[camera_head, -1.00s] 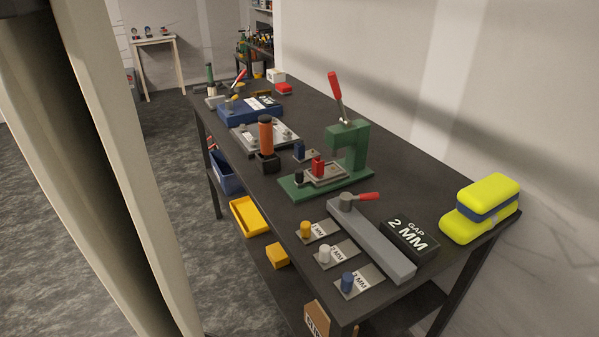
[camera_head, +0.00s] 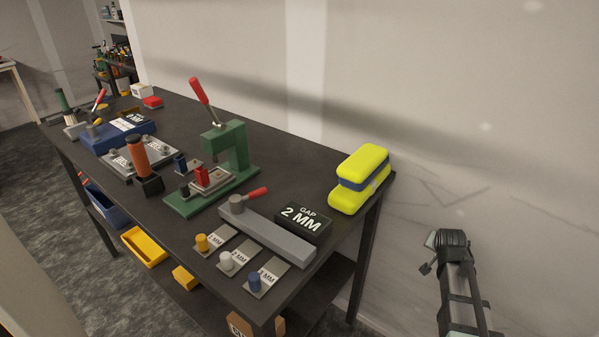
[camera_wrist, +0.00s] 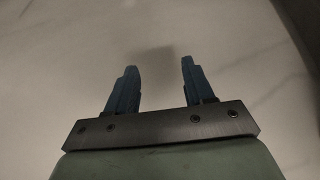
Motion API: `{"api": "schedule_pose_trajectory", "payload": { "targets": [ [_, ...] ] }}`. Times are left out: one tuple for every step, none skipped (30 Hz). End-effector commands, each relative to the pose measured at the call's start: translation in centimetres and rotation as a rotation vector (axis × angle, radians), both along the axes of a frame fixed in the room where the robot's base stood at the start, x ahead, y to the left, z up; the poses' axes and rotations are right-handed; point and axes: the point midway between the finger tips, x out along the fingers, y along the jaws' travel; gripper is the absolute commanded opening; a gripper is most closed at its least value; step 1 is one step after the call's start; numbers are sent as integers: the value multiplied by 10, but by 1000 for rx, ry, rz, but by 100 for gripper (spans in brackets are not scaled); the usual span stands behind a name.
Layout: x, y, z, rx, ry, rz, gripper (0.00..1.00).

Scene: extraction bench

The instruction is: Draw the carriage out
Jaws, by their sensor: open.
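A green press (camera_head: 238,158) with a raised red-handled lever (camera_head: 200,92) stands on the bench. On its base lies a small light-coloured plate (camera_head: 222,182) bearing a red block (camera_head: 208,176), with a dark knob (camera_head: 184,189) at its left end; this looks like the carriage. How far it sits in or out is hard to tell. My gripper (camera_wrist: 159,68) is open and empty in the wrist view, its two blue fingers apart before a pale, plain surface. In the head view my arm is at the lower right, beyond the bench's right end and well away from the press.
In front of the press lie a grey bar (camera_head: 275,236) with a red-handled clamp, a black "GAP 2 MM" block (camera_head: 303,223) and several knobbed gauge plates (camera_head: 232,260). A yellow-and-blue bundle (camera_head: 360,178) sits at the right end. An orange-handled tool (camera_head: 139,158) stands left of the press.

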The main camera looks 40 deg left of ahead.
Motion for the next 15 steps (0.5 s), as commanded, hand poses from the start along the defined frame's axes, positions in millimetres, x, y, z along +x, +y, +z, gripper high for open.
{"api": "schedule_pose_trajectory", "payload": {
  "targets": [
    [10,14,25,20,-42,6,53],
    [14,20,37,31,-62,7,53],
    [18,29,54,47,-90,10,53],
    [22,37,68,58,-113,13,53],
    [25,43,81,71,-134,15,53],
    [29,52,99,86,-161,17,53],
    [31,58,112,99,-183,20,53],
    [33,65,126,112,-204,23,53],
    [35,73,143,130,-229,26,53],
    [37,79,157,142,-249,29,53],
    [38,85,170,155,-268,32,53],
    [39,93,188,173,-294,35,53],
    [39,99,200,186,-311,39,53],
    [40,104,213,198,-329,42,53],
    [40,111,230,215,-353,45,53]
  ]
}}
